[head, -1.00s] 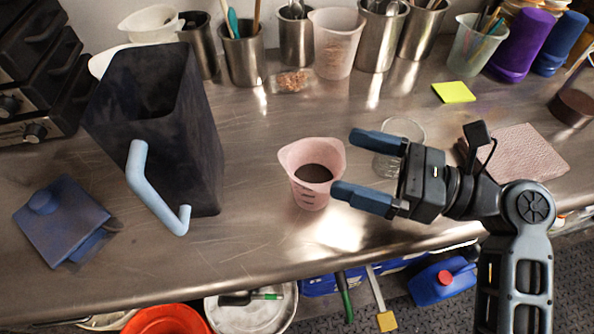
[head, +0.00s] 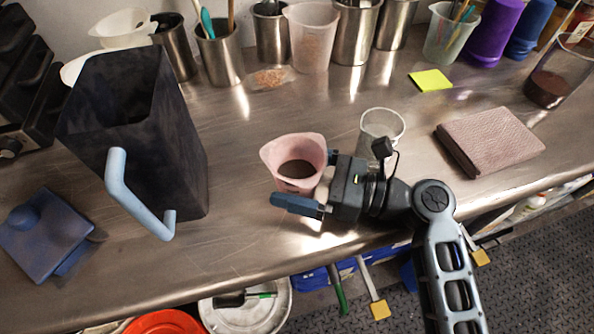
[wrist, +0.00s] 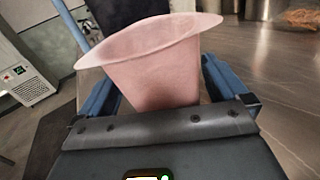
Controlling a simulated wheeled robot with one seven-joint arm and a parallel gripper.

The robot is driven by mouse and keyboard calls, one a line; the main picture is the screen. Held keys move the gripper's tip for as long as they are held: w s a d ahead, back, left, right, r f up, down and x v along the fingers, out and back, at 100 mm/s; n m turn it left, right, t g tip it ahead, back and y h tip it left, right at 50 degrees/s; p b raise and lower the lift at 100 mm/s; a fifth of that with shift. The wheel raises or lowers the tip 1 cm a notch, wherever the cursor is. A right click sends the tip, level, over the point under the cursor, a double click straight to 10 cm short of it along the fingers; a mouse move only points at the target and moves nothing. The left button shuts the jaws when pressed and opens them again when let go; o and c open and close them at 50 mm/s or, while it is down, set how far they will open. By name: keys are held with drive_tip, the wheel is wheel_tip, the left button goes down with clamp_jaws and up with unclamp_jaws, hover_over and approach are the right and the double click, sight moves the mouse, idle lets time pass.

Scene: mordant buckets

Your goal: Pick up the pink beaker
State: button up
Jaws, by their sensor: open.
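The pink beaker (head: 291,154) stands upright on the metal bench in the head view, with dark contents inside. My gripper (head: 300,180) is at its right front side, with one blue finger in front of the beaker and the other mostly hidden behind its right side. In the wrist view the beaker (wrist: 155,75) fills the space between the two blue fingers (wrist: 158,88), its flared rim above them. The jaws are open around the beaker. Whether either finger touches it cannot be told.
A tall dark container (head: 150,130) with a light blue handle stands to the left. The bench's front edge (head: 250,265) is close, and bare metal lies left of the beaker.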

drive_tip(key=shift+w+a, duration=0.15)
drive_tip(key=shift+a, duration=0.4)
drive_tip(key=c, duration=1)
